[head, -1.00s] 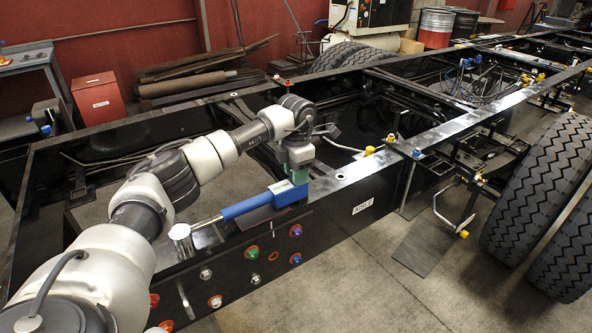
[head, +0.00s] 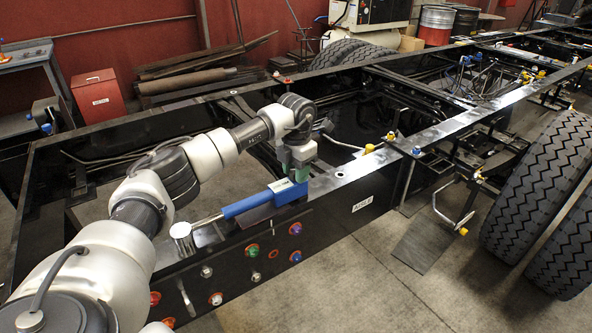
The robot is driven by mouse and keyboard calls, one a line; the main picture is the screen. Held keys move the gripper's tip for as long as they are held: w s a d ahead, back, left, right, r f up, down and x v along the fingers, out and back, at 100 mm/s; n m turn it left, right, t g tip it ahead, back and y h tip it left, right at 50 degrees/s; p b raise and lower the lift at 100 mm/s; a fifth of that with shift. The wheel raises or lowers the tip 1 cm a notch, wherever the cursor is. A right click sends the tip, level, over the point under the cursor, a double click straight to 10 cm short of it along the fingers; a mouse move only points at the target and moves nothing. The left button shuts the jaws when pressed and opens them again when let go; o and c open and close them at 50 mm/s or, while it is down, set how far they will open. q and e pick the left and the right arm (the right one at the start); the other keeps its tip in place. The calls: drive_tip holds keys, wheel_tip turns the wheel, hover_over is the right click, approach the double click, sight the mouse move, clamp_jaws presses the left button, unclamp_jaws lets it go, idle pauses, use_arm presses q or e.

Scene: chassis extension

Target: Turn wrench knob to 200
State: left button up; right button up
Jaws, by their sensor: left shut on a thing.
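The wrench lies along the top of the near black frame rail, with a long blue handle (head: 250,204) and a silver head (head: 182,237) at its left end. My left gripper (head: 299,174) points down at the right end of the blue handle and is shut on it there. The knob and its scale are hidden or too small to read, so I cannot tell the setting. My right gripper is not in view.
The black chassis rail (head: 346,183) runs from lower left to upper right, with coloured caps on its side. Large tyres (head: 540,190) stand at the right. A red cabinet (head: 98,97) stands behind the frame.

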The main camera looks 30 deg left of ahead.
use_arm(q)
drive_tip(key=o, duration=0.9)
drive_tip(key=shift+o, duration=0.2)
wheel_tip(320, 180, up, 11)
drive_tip(key=b, duration=0.2)
